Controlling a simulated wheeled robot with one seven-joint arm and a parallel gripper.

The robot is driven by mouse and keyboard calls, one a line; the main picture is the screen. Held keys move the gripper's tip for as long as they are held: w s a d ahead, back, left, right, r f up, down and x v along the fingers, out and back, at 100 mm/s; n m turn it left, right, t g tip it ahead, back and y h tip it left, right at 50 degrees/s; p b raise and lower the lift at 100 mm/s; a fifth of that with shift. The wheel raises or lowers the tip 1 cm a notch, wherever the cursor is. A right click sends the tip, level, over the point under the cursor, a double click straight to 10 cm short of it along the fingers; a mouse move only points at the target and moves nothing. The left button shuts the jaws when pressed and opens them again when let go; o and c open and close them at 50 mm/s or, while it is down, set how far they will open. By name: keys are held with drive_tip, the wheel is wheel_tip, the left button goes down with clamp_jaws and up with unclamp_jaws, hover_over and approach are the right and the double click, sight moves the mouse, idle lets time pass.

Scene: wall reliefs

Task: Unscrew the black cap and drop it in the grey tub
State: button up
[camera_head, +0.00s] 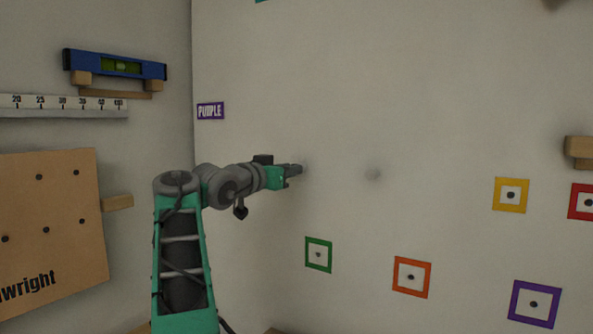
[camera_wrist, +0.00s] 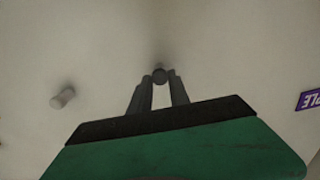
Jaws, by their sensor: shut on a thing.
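My gripper (camera_head: 294,170) reaches to the pale wall in the head view. In the wrist view my gripper (camera_wrist: 160,80) has its two fingers closed around a small dark round thing, which looks like the black cap (camera_wrist: 160,74). A dim shadow lies on the wall just beyond it. I cannot tell whether the cap still touches what is behind it. In the head view the fingers hide the cap. The grey tub is not seen in either view.
A pale stub (camera_wrist: 62,97) sticks out of the wall left of my gripper in the wrist view. Coloured square frames, such as the green one (camera_head: 318,254), are on the wall lower right. A purple sign (camera_head: 210,111) and a blue level (camera_head: 115,66) are at left.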

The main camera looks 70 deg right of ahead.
clamp_jaws()
drive_tip(key=n+p, duration=0.6)
drive_tip(key=n, duration=0.1)
drive_tip(key=n+p, duration=0.7)
drive_tip(key=n, duration=0.1)
drive_tip(key=shift+w+a+f+n, duration=0.1)
drive_tip(key=shift+w+f+n, duration=0.05)
drive_tip(key=shift+n, duration=0.15)
